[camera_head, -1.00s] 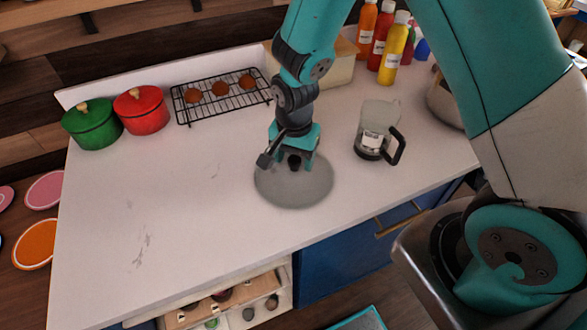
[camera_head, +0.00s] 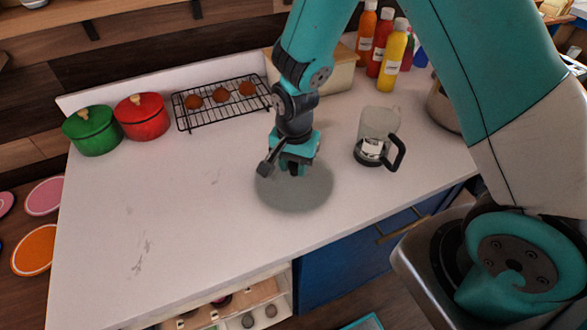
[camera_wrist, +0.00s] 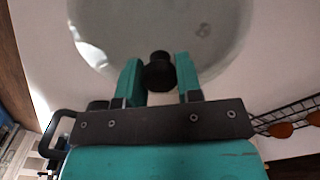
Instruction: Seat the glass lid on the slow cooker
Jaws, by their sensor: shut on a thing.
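The round, see-through glass lid (camera_head: 297,198) lies at the middle of the white counter, and its pale disc fills the top of the wrist view (camera_wrist: 205,35). Its black knob (camera_wrist: 159,72) sits between the two teal fingers of my gripper (camera_head: 294,168). The gripper is shut on this knob from above; it also shows in the wrist view (camera_wrist: 159,80). I cannot tell whether the lid is raised off the counter. A rounded metallic vessel (camera_head: 439,108), possibly the slow cooker, stands at the right, largely hidden behind my arm.
A glass coffee jug (camera_head: 377,130) stands right of the lid. A black rack (camera_head: 225,108) with several round brown items, a red pot (camera_head: 142,117) and a green pot (camera_head: 92,131) line the back left. Sauce bottles (camera_head: 393,55) stand behind. The front-left counter is clear.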

